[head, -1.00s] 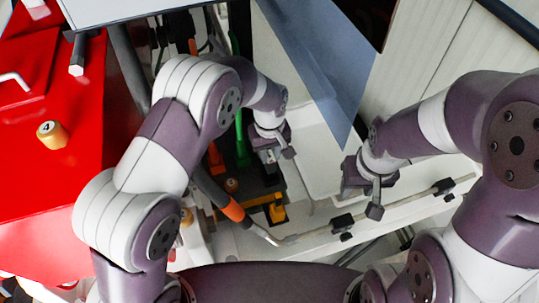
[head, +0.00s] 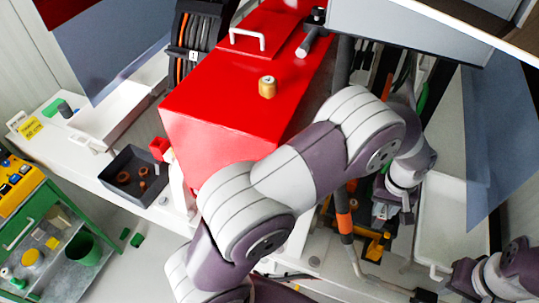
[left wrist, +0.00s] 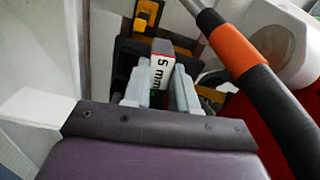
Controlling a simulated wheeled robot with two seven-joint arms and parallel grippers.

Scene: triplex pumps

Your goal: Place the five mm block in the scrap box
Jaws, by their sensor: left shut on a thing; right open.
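The five mm block (left wrist: 163,62) is a small grey piece with a white face marked "5 mm" and a red edge. It sits between the fingers of my left gripper (left wrist: 160,88) in the left wrist view. In the head view this gripper (head: 388,215) hangs among dark fixtures right of the red housing; the block cannot be made out clearly there. A dark open box (head: 112,193) with several brown rings stands on the white bench at left, far from this gripper; no label on it is readable. My right gripper (head: 476,292) is at the lower right, its fingers barely visible.
The red housing (head: 225,125) with a brass knob (head: 267,87) stands between my left gripper and the dark box. A hose with an orange band (head: 344,226) runs beside the gripper. A white tray (head: 440,262) lies to its right. A green cart (head: 65,245) is lower left.

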